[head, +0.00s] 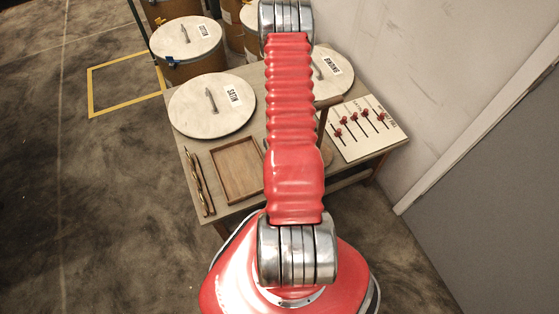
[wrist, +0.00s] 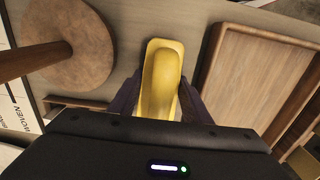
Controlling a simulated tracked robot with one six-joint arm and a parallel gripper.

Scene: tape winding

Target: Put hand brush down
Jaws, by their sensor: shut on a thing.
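The yellow hand brush (wrist: 162,65) is in the middle of the wrist view, between the two dark fingers of my gripper (wrist: 160,102). My gripper is shut on it. The brush is over the wooden table (wrist: 130,18), between a round wooden base and a wooden tray. I cannot tell whether it touches the tabletop. Its bristles are not visible. In the head view my red arm hides both the gripper and the brush.
The round base (wrist: 78,50) carries an upright post (wrist: 30,62).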

